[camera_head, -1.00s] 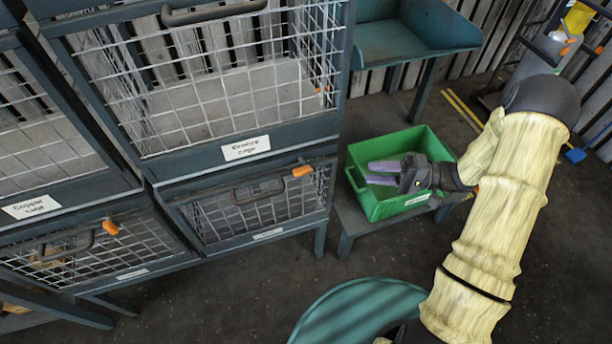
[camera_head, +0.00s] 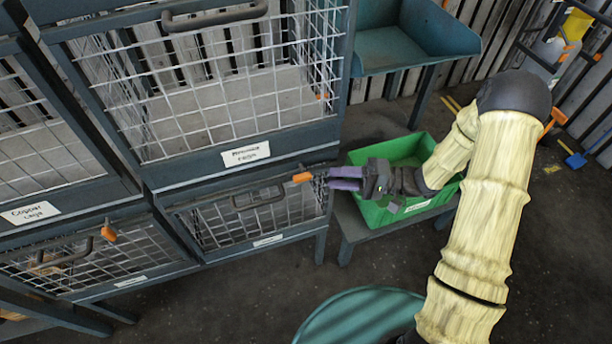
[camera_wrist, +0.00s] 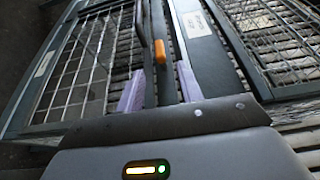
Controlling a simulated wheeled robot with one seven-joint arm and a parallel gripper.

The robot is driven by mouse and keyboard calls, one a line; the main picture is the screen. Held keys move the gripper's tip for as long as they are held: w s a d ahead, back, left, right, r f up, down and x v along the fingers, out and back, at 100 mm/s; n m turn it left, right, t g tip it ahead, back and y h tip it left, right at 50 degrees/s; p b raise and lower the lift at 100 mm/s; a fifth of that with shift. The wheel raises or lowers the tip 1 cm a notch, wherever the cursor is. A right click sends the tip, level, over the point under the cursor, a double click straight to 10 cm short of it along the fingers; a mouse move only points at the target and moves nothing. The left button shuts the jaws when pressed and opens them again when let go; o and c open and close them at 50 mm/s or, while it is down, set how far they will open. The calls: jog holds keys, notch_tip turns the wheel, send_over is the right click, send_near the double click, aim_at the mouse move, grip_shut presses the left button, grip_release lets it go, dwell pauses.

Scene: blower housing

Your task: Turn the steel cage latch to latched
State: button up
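An orange latch handle (camera_head: 302,177) sits at the upper right corner of the lower right wire cage (camera_head: 262,212). It points sideways, roughly along the cage's top edge. That cage's label is too small to read, so I cannot confirm that it is the steel cage. My gripper (camera_head: 328,178) is just right of this handle, its purple fingers pointing at it. In the wrist view the orange handle (camera_wrist: 160,52) lies ahead of the gap between the two parted fingers (camera_wrist: 160,88). The gripper is open and empty; I see no contact with the handle.
Another orange latch (camera_head: 108,232) is on the lower left cage. A larger cage with a white label (camera_head: 246,154) stands above. A green bin (camera_head: 430,209) on a low stand is below and right of my gripper. A teal round object (camera_head: 362,315) is in front.

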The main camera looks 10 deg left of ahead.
aim_at(306, 175)
jog(key=a, duration=0.2)
jog(key=s+a, duration=0.1)
jog(key=a, duration=0.5)
jog(key=shift+s+a, duration=0.15)
jog(key=shift+a, duration=0.05)
grip_shut()
